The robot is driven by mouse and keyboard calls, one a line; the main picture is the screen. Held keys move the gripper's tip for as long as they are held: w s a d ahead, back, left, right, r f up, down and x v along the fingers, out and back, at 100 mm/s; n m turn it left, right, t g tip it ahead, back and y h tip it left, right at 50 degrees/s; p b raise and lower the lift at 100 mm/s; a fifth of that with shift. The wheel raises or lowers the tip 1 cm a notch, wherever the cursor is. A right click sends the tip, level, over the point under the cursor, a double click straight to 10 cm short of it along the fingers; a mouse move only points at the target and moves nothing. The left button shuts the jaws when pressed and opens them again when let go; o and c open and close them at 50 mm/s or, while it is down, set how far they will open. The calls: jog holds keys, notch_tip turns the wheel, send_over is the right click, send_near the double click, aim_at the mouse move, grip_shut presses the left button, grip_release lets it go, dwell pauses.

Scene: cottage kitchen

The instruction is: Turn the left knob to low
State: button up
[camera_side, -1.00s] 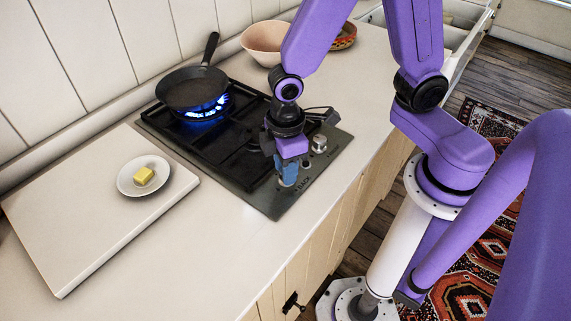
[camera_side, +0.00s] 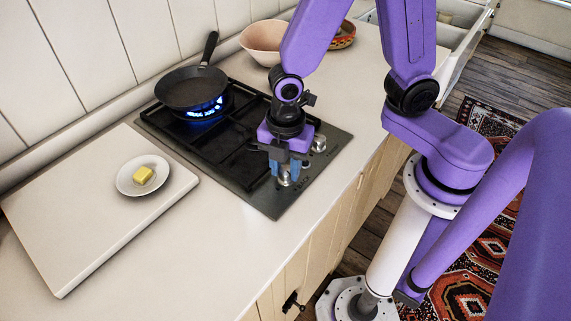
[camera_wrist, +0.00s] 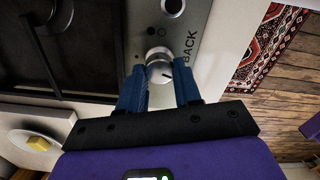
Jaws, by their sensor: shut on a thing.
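The left knob (camera_side: 284,181) is a round silver knob at the near front corner of the black gas hob (camera_side: 246,196). My gripper (camera_side: 287,172) points down over it, its blue fingers shut on the knob. In the wrist view the knob (camera_wrist: 158,61) sits between the two fingertips, with a dark line on its face and the word BACK printed beside it. A second silver knob (camera_side: 319,143) stands further along the panel. A blue flame (camera_side: 207,108) burns under the frying pan, smaller than before.
The black frying pan (camera_side: 190,88) sits on the back burner. A white plate with butter (camera_side: 143,174) rests on a white board (camera_side: 75,238) at left. Two bowls stand behind the arm. The counter in front of the board is clear.

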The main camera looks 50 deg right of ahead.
aim_at(286, 171)
jog(key=shift+n, duration=0.5)
jog(key=o, duration=1)
jog(key=shift+o, duration=0.2)
jog(key=shift+r, duration=0.15)
notch_tip(286, 171, up, 17)
jog(key=s+d+f+m, duration=0.6)
jog(key=s+d+m, duration=0.3)
jog(key=s+d, duration=0.1)
jog(key=shift+s+f+m, duration=0.25)
jog(key=shift+s+m, duration=0.15)
jog(key=shift+s, duration=0.45)
